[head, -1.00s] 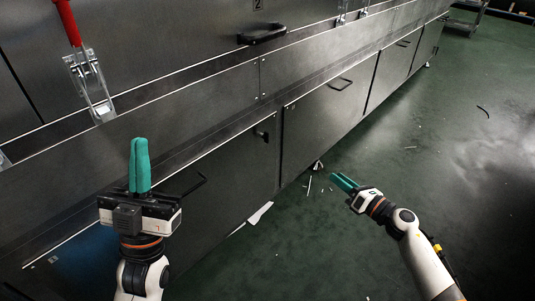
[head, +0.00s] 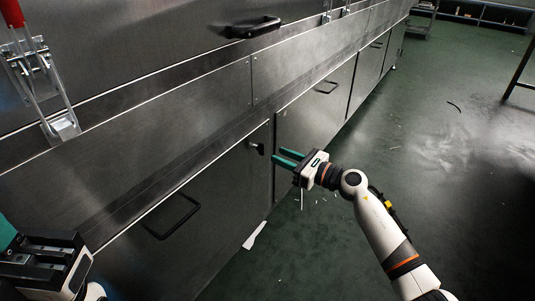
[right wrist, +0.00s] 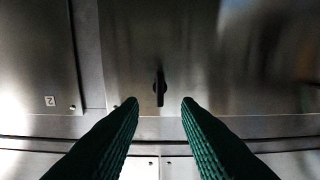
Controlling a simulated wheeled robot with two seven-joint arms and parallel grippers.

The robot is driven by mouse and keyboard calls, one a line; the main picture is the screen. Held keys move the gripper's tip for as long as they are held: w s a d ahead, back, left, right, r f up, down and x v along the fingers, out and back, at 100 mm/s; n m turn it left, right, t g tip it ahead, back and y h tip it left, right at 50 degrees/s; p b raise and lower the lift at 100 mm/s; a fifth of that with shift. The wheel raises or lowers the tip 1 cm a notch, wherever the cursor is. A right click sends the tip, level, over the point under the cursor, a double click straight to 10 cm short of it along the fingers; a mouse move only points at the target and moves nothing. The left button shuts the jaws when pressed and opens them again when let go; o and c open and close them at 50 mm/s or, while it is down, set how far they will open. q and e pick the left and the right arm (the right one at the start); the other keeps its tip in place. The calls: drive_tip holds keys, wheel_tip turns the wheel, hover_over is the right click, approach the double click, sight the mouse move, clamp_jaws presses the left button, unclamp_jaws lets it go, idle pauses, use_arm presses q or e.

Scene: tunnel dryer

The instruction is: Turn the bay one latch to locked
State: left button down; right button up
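The latch (head: 258,148) is a small black handle near the upper right corner of a dark metal lower door (head: 215,190). In the right wrist view the latch (right wrist: 160,89) appears straight ahead, its long side upright in the picture. My right gripper (head: 275,157) has two green fingers, open and empty, pointing at the latch from the right. In the right wrist view the fingers (right wrist: 160,103) stand apart on either side of the latch's line, with no contact visible. My left gripper (head: 8,232) is cut off at the lower left, so its finger opening is unclear.
A black bar handle (head: 172,216) sits on the same door. Another lower door (head: 315,108) stands to its right. A red-handled clamp (head: 40,80) is at upper left, and a black handle (head: 255,27) above. Green floor (head: 450,150) lies open at right, with small white scraps.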

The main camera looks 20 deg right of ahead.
drive_tip(key=b+x, duration=0.1)
drive_tip(key=x, duration=0.4)
drive_tip(key=shift+w+a, duration=0.1)
clamp_jaws()
